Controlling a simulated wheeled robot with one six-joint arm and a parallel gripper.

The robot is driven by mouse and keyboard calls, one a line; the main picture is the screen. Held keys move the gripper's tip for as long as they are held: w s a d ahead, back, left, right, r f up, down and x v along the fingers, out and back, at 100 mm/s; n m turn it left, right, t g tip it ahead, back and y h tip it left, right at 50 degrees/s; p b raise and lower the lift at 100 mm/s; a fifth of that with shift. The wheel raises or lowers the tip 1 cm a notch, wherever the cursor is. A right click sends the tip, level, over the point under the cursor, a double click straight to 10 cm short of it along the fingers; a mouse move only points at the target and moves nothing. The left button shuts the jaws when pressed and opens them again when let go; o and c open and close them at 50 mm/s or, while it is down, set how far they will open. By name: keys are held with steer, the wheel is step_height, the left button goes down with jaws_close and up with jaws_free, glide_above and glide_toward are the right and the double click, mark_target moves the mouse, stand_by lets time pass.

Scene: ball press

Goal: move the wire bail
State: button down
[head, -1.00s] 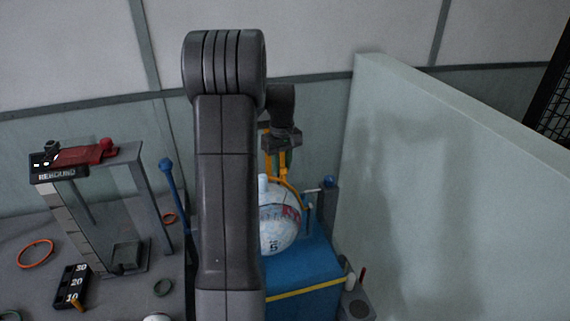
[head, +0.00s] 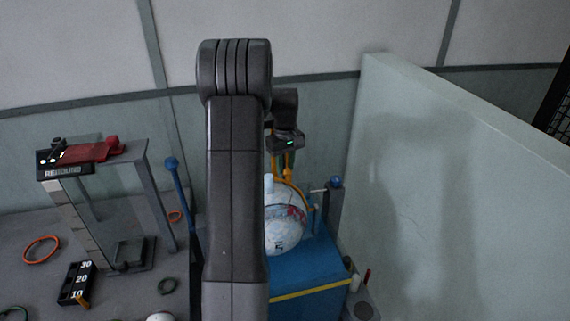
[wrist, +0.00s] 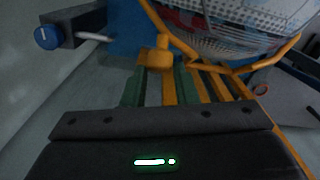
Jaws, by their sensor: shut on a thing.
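The wire bail is a thin orange-yellow hoop (head: 308,207) curving over the white printed ball (head: 284,232) on the blue block. In the wrist view the bail (wrist: 270,60) runs along the ball's (wrist: 235,22) near side, with a chunky orange knob (wrist: 155,57) on it. My gripper (head: 286,172) is above the ball, pointing down. In the wrist view my gripper's (wrist: 160,75) fingers reach the bail at the knob and are shut on it. The exact contact is partly hidden, and my arm covers the ball's left side in the head view.
A blue block (head: 308,272) with a yellow stripe carries the ball. A post with a blue knob (head: 336,182) stands right of the ball, near a pale wall panel (head: 450,190). The REBOUND frame (head: 160,200) and an orange ring (head: 41,249) are at left.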

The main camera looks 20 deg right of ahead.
steer(key=c, duration=1.2)
jaws_free()
steer(key=shift+w+d, duration=0.15)
steer(key=shift+d, duration=0.05)
steer(key=shift+a, duration=0.1)
